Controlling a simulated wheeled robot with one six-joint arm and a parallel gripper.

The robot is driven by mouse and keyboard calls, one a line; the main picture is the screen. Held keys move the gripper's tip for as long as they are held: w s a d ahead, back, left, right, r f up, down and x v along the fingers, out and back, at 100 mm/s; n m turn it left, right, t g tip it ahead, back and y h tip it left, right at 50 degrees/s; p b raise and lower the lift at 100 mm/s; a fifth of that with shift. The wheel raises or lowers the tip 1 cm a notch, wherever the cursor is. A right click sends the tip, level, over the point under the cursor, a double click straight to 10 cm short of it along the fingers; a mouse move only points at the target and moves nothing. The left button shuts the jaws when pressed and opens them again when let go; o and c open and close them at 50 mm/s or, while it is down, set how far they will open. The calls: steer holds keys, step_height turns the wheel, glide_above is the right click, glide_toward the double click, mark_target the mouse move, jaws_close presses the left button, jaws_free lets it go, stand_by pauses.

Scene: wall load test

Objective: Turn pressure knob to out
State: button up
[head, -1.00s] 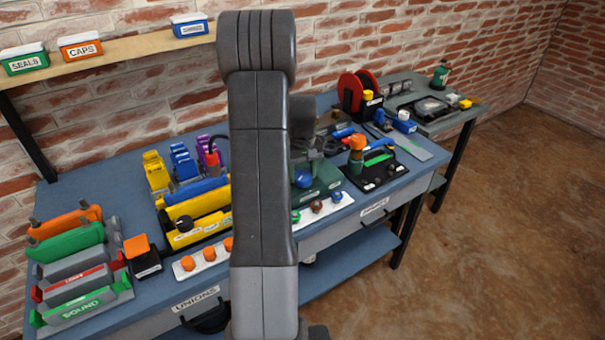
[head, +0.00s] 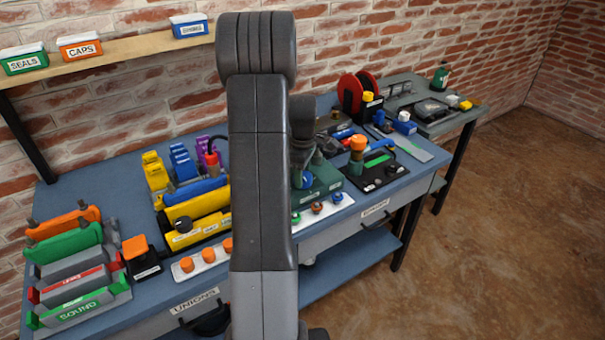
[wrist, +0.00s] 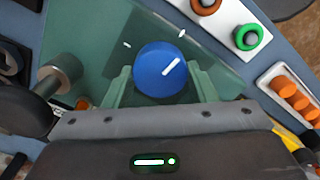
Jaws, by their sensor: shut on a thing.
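The pressure knob is a round blue knob (wrist: 153,82) with a white pointer line, set on a dark green panel (wrist: 95,40) in the wrist view. Its pointer is turned toward the upper right of that view. Two short white marks show on the panel above the knob, and the pointer lines up with neither. My gripper (wrist: 161,70) is shut on the knob, with one finger on each side. In the head view the blue knob (head: 308,180) shows just right of my arm, which hides part of the panel.
A white strip with coloured rings (head: 335,204) lies in front of the panel. A black device with an orange-topped post (head: 380,172) stands to its right. Yellow and blue racks (head: 205,205) stand left of my arm. A grey metal post (wrist: 62,72) rises close to my gripper.

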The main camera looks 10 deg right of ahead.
steer(key=shift+n, duration=0.6)
steer(key=shift+w, duration=0.1)
steer(key=o, duration=1)
steer(key=shift+r, duration=0.1)
step_height(320, 180, up, 14)
steer(key=shift+f, duration=0.15)
step_height(320, 180, down, 14)
steer(key=shift+r, duration=0.1)
stand_by(0.4)
